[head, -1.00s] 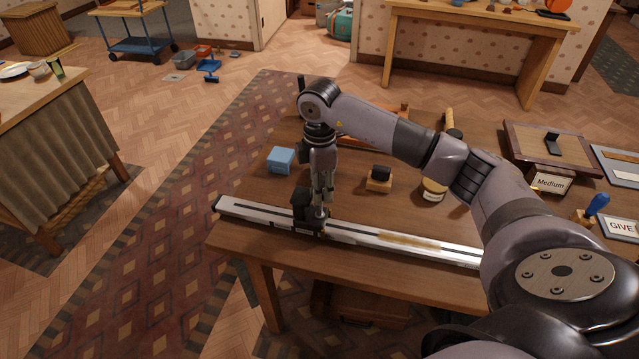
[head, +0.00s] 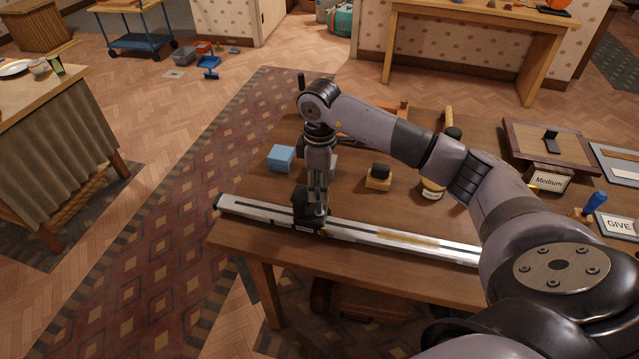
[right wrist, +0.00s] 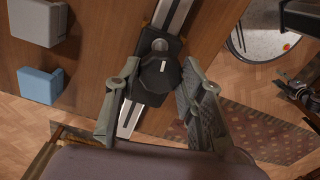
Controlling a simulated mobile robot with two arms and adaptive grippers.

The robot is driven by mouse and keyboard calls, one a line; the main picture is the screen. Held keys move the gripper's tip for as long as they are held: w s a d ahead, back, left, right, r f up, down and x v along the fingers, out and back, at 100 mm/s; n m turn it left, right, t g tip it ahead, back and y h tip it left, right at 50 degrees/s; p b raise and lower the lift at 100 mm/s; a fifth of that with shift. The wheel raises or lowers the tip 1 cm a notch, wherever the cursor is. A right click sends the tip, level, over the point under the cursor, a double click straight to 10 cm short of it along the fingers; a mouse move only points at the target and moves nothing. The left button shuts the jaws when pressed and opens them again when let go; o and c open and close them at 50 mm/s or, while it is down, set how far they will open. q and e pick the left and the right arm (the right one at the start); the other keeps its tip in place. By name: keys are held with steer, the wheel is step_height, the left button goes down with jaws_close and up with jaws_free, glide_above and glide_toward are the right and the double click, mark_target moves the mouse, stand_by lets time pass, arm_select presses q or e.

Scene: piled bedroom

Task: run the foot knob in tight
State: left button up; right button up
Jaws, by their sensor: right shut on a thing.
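The foot is a black block (head: 303,208) on a long pale metal rail (head: 350,231) along the near edge of the wooden table. Its dark, many-sided knob (right wrist: 160,76) has a white line on top and shows in the right wrist view. My right gripper (head: 318,208) points straight down at the foot, with its fingers on either side of the knob and shut on it. In the head view the fingers largely hide the knob. Whether the knob is seated against the foot cannot be told. My left gripper is not in view.
A blue box (head: 281,158) and a small wooden block with a black top (head: 379,178) stand behind the rail.

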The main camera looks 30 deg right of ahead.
steer(key=o, duration=1.1)
steer(key=shift+o, duration=0.2)
step_height(320, 180, up, 12)
steer(key=shift+a, duration=0.1)
